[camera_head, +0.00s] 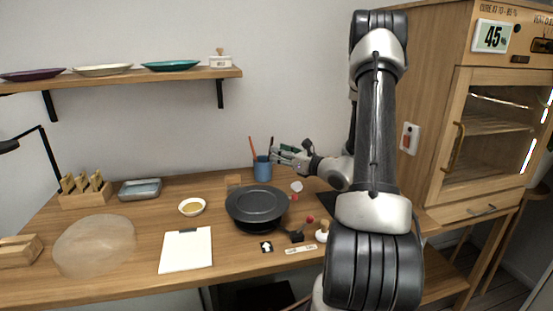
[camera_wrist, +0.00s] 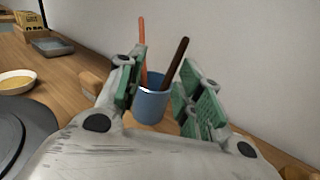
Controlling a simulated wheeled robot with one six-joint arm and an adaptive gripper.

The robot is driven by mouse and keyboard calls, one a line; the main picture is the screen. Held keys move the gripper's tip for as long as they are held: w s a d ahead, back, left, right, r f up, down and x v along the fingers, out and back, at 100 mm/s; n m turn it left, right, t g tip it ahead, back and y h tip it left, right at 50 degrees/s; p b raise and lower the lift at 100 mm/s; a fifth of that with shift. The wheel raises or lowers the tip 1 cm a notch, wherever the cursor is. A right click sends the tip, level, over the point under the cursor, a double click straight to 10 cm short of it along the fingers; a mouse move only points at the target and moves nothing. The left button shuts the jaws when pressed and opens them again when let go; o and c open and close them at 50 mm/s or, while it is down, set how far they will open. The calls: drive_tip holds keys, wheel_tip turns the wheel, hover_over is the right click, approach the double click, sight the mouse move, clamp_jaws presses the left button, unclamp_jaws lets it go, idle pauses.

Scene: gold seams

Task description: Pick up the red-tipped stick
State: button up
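A red-orange stick (camera_head: 252,146) stands leaning in a blue cup (camera_head: 262,170) on the table by the back wall. It also shows in the wrist view (camera_wrist: 142,50), on the cup's left side. A dark brown stick (camera_wrist: 178,60) leans to the right in the same cup. The lower ends of both are hidden inside the cup (camera_wrist: 151,106). My gripper (camera_head: 285,152) is just right of the cup in the head view. In the wrist view my gripper (camera_wrist: 162,84) is open, its green-padded fingers apart with the cup seen between them. It holds nothing.
A dark round pan (camera_head: 256,204) sits on the table near the cup, with a small yellow-filled bowl (camera_head: 192,207) to its left. A clipboard (camera_head: 186,250) lies in front. A shelf (camera_head: 140,76) with plates hangs above; a wooden cabinet (camera_head: 450,110) stands right.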

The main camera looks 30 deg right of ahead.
drive_tip(key=shift+m+h, duration=0.5)
drive_tip(key=shift+h, duration=0.1)
drive_tip(key=w, duration=0.2)
drive_tip(key=w+f, duration=0.1)
drive_tip(key=w, duration=0.4)
drive_tip(key=shift+w+f, duration=0.25)
drive_tip(key=shift+w, duration=0.1)
clamp_jaws()
